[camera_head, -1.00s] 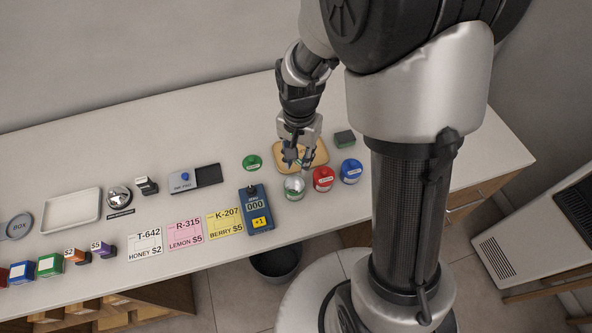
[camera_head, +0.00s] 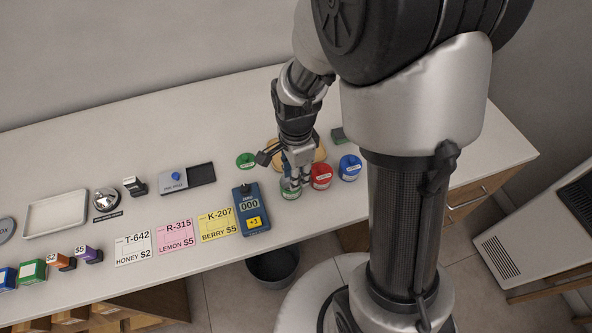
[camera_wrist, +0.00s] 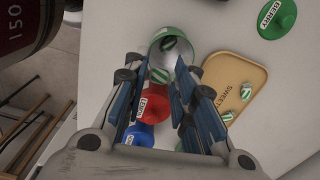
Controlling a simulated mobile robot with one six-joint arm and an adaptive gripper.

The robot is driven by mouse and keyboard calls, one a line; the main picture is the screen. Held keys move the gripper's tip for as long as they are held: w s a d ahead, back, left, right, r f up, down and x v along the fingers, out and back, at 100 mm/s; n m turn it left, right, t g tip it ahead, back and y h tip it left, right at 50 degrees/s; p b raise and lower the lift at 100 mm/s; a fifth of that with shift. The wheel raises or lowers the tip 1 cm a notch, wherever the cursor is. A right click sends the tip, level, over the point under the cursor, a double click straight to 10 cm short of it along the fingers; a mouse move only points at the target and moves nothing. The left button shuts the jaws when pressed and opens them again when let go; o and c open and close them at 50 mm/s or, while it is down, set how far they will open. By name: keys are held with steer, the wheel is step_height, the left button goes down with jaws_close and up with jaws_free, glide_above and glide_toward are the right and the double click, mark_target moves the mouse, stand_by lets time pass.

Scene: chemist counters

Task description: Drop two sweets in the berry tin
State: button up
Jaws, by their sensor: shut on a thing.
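The berry tin (camera_head: 290,192) stands open below my gripper (camera_head: 293,181); its round mouth also shows in the wrist view (camera_wrist: 191,55). Its green lid (camera_head: 246,160), marked BERRY in the wrist view (camera_wrist: 277,17), lies apart on the counter. My gripper (camera_wrist: 166,72) is shut on a green-and-white striped sweet (camera_wrist: 160,75) at the tin's mouth. Another striped sweet (camera_wrist: 168,43) appears inside the tin. Two more sweets (camera_wrist: 246,91) (camera_wrist: 228,117) lie on the tan sweets tray (camera_wrist: 240,67). My fingers hide part of the tin.
The red lemon tin (camera_head: 321,177) and blue tin (camera_head: 349,168) stand close to the right of the berry tin. A blue counter device (camera_head: 253,208) lies to its left. The back of the counter is clear.

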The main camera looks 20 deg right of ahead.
steer(key=shift+f+b, duration=0.4)
steer(key=shift+f, duration=0.5)
steer(key=shift+r, duration=0.1)
steer(key=o, duration=0.8)
steer(key=shift+c, duration=0.2)
step_height(320, 180, up, 12)
